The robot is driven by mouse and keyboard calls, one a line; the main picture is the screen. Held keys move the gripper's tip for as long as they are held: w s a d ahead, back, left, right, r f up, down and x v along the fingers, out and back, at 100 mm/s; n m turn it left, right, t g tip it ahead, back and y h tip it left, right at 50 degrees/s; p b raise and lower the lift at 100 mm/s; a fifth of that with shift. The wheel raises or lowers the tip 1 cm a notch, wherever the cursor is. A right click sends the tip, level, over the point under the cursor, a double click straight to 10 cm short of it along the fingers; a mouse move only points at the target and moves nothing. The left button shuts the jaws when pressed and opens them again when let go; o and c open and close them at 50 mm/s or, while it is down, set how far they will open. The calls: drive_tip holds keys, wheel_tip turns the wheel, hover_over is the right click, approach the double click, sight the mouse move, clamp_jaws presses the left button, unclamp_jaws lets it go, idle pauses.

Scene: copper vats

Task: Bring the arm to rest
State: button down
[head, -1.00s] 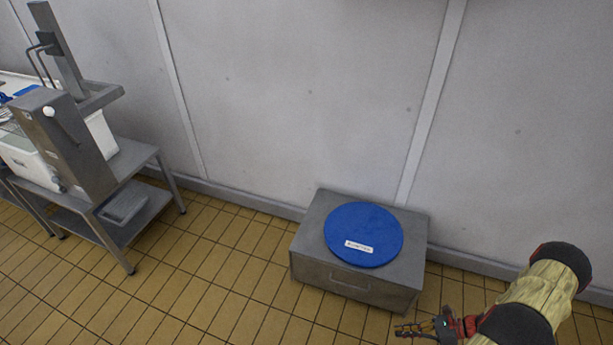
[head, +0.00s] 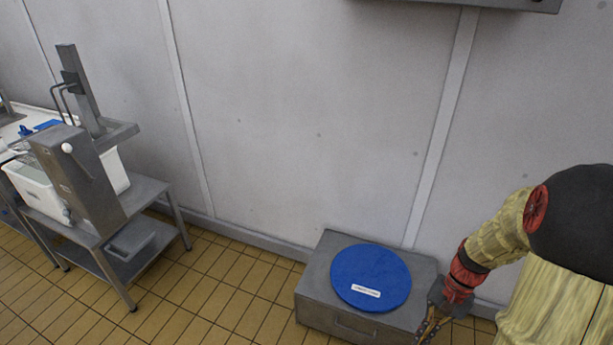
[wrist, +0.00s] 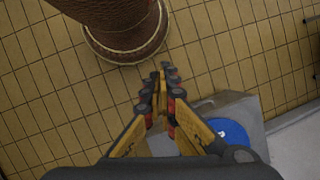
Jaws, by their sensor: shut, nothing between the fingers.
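My gripper (head: 428,330) is at the lower right of the head view, beside the right end of a grey metal box, with its tips near the picture's bottom edge. In the wrist view my gripper (wrist: 163,72) points down over the tiled floor, its fingers together and empty. My arm, in a yellowish cover with red and black joints, is bent at the right of the head view.
The grey box (head: 313,300) with a round blue lid (head: 371,272) stands by the wall. A copper-brown round vessel (wrist: 125,30) stands beyond my fingertips. A steel table (head: 150,190) with a machine is at the left. Tiled floor (head: 225,285) between is clear.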

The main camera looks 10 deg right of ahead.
drive_tip(key=s+a+r+n+t+h, duration=0.1)
drive_tip(key=a+r+n+t, duration=0.1)
drive_tip(key=a+r, duration=0.4)
drive_tip(key=s+a+r+n+t+h+p, duration=0.1)
drive_tip(key=a+r+n+t, duration=0.2)
drive_tip(key=r, duration=0.9)
drive_tip(key=s+a+r+n+t+h+p, duration=0.1)
drive_tip(key=a+r+n, duration=0.3)
drive_tip(key=a+r, duration=0.5)
drive_tip(key=shift+s+n+t+h, duration=0.2)
drive_tip(key=shift+n+t+h, duration=0.25)
drive_tip(key=shift+t, duration=0.25)
drive_tip(key=shift+d, duration=0.15)
